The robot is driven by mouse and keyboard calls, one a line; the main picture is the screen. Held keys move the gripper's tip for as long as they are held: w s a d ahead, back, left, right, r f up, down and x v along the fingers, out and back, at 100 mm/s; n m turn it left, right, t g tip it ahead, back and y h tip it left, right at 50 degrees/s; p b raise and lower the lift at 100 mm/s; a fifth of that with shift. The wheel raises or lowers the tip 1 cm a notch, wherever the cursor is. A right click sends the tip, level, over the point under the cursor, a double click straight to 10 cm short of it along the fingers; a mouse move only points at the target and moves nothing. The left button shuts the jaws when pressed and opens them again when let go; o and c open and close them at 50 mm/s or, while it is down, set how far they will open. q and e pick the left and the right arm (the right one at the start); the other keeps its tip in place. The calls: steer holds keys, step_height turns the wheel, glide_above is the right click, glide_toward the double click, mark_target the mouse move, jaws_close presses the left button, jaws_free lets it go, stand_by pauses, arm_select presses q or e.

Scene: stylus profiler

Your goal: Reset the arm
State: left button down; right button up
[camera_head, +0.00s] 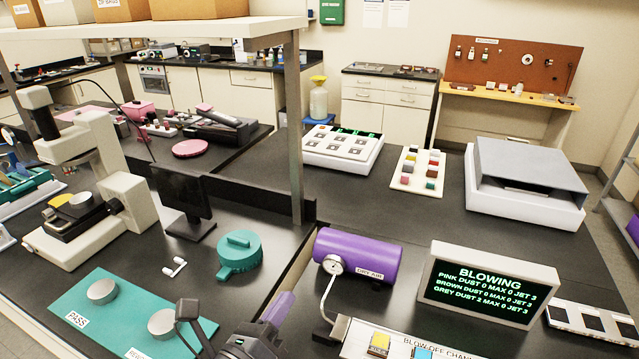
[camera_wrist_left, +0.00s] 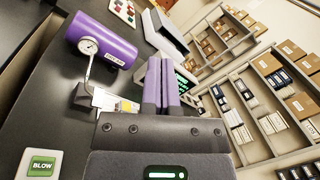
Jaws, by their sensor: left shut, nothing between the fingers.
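My left gripper (camera_head: 283,300) is at the bottom of the head view, with purple fingers pointing up and to the right. Its fingers are shut together with nothing between them, as the left wrist view (camera_wrist_left: 161,65) also shows. It is in front of the purple dry-air cylinder (camera_head: 365,257) with its round gauge, and looks apart from it. The blow-off channel box (camera_head: 350,340) lies to its right, partly cut off by the frame. My right gripper is not in view.
A display (camera_head: 487,285) reads BLOWING with dust counts. A teal lidded pot (camera_head: 238,252), a teal PASS mat (camera_head: 105,285) and a cream microscope-like instrument (camera_head: 125,185) stand to the left. A shelf post (camera_head: 293,130) rises behind. A green BLOW button (camera_wrist_left: 41,165) shows in the wrist view.

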arm_select(q)
steer(key=s+a+f+n+g+y, duration=0.3)
steer(key=a+n+y, duration=0.3)
steer(key=n, duration=0.6)
steer(key=s+a+f+n+g+y, duration=0.35)
steer(key=a+n+y, duration=0.2)
steer(key=n, duration=0.65)
steer(key=s+d+f+n+g+h, duration=0.2)
steer(key=s+f+n+g, duration=0.15)
steer(key=s, duration=0.25)
steer(key=s+d+f+n+g+h, duration=0.1)
steer(key=s+f+n+g, duration=0.1)
steer(key=s+n+g, duration=0.35)
step_height(320, 180, down, 23)
steer(key=s+m+b, duration=0.2)
steer(key=b, duration=0.5)
steer(key=s+a+f+b, duration=0.1)
steer(key=s+f+b, duration=0.2)
steer(key=s+f, duration=0.4)
steer(key=s+a+f+g+b, duration=0.1)
steer(key=s+a+f+b, duration=0.1)
steer(key=s+f, duration=0.5)
step_height(320, 180, down, 6)
steer(key=shift+s+f+b, duration=0.1)
steer(key=shift+s+b, duration=0.3)
steer(key=shift+b, duration=0.5)
